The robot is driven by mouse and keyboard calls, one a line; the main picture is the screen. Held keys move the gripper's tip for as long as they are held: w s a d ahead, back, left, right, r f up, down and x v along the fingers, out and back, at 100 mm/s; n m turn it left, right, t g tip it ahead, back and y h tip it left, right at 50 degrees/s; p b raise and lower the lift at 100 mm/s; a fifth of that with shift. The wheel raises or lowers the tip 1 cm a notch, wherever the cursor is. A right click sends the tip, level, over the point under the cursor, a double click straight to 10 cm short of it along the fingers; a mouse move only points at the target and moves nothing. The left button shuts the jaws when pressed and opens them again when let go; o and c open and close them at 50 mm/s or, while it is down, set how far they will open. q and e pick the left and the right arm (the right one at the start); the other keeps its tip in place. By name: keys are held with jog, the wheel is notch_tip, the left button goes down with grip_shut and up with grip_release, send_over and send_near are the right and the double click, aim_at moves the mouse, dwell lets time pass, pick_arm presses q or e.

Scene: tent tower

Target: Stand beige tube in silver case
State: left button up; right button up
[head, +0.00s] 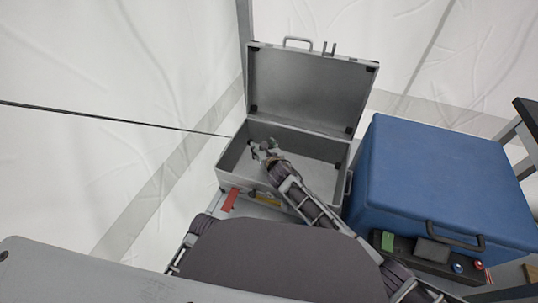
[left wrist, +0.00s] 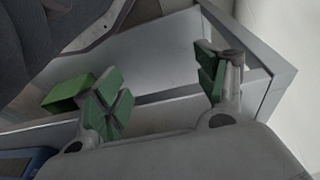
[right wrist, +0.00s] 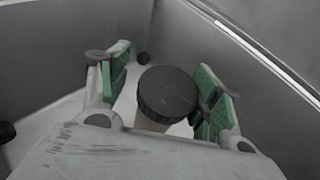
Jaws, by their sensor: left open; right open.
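The silver case (head: 232,186) stands open at the tent wall, its lid raised at the back. My right gripper (head: 264,148) is inside the case, toward its left part. In the right wrist view the beige tube (right wrist: 151,123) shows its black round cap (right wrist: 168,94) toward the camera. It appears upright inside the case, though its foot is hidden. The open fingers of my right gripper (right wrist: 164,90) are on either side of it, with gaps visible. My left gripper (left wrist: 162,91) is open and empty, outside the case. The tube is not clearly visible in the head view.
A large blue box (head: 440,170) stands right of the case. A dark tray (head: 400,250) with small items lies in front of it. A red item (head: 229,200) lies before the case. A green block (left wrist: 68,93) is near my left gripper.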

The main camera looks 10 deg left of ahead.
jog(key=shift+s+d+r, duration=0.1)
jog(key=shift+r, duration=0.4)
pick_arm(q)
notch_tip(320, 180, down, 8)
jog(key=a+p, duration=0.1)
jog(key=p, duration=0.3)
jog(key=shift+s+a+y, duration=0.3)
jog(key=shift+s+a, duration=0.1)
jog(key=shift+s, duration=0.05)
pick_arm(e)
jog(key=v, duration=1.1)
jog(key=shift+s, duration=0.3)
pick_arm(q)
jog(key=shift+c, duration=0.3)
pick_arm(e)
jog(key=shift+d, duration=0.1)
